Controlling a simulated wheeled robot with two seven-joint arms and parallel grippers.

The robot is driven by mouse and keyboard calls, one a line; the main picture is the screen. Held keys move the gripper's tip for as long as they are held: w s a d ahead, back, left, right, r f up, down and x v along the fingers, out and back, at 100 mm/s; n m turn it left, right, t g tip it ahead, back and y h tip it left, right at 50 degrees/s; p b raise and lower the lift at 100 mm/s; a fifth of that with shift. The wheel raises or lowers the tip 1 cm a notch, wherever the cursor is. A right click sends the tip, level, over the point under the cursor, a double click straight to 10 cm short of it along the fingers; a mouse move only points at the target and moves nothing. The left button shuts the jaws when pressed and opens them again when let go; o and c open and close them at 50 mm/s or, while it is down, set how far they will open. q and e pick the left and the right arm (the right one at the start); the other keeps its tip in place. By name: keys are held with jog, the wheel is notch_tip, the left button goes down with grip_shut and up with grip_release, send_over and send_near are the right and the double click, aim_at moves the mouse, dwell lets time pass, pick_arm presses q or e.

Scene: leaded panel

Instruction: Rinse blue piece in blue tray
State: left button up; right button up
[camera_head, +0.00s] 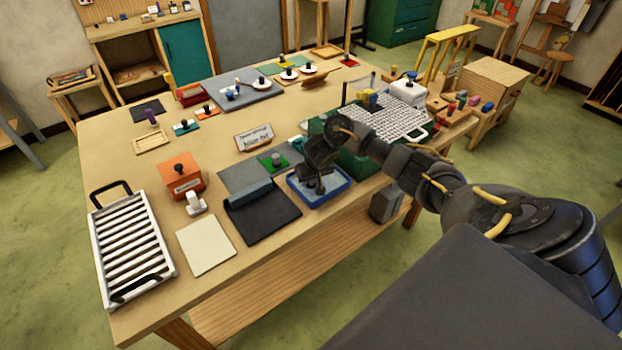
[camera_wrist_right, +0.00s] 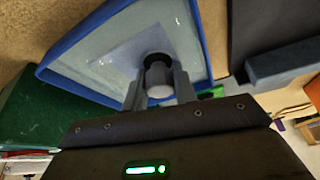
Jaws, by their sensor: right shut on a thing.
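The blue tray (camera_head: 325,203) sits near the table's front edge, with a pale, shiny inside like shallow water. In the right wrist view the tray's blue rim (camera_wrist_right: 70,38) surrounds a pale blue, see-through square piece (camera_wrist_right: 115,52). A dark and grey round knob (camera_wrist_right: 158,72) stands on this piece. My right gripper (camera_head: 320,186) reaches down into the tray from above. In the right wrist view its fingers (camera_wrist_right: 158,92) are shut on the knob. The piece lies low inside the tray; whether it touches the bottom I cannot tell. My left gripper is not in view.
A green box (camera_head: 357,163) with a white rack (camera_head: 375,122) stands right of the tray. A dark mat (camera_head: 262,217) lies to its left, and a green piece with a knob (camera_head: 274,162) lies behind.

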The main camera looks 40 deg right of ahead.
jog(key=shift+f, duration=0.25)
jog(key=shift+d+p, duration=0.3)
jog(key=shift+d, duration=0.1)
dwell(0.6)
jog(key=shift+a+p, duration=0.75)
jog(key=shift+a, duration=0.05)
dwell(0.5)
jog(key=shift+d+p, duration=0.35)
jog(key=shift+d, duration=0.05)
dwell(0.5)
dwell(1.1)
jog(key=shift+r+p, duration=1)
jog(key=shift+r, duration=1.55)
jog(key=shift+r, duration=1.5)
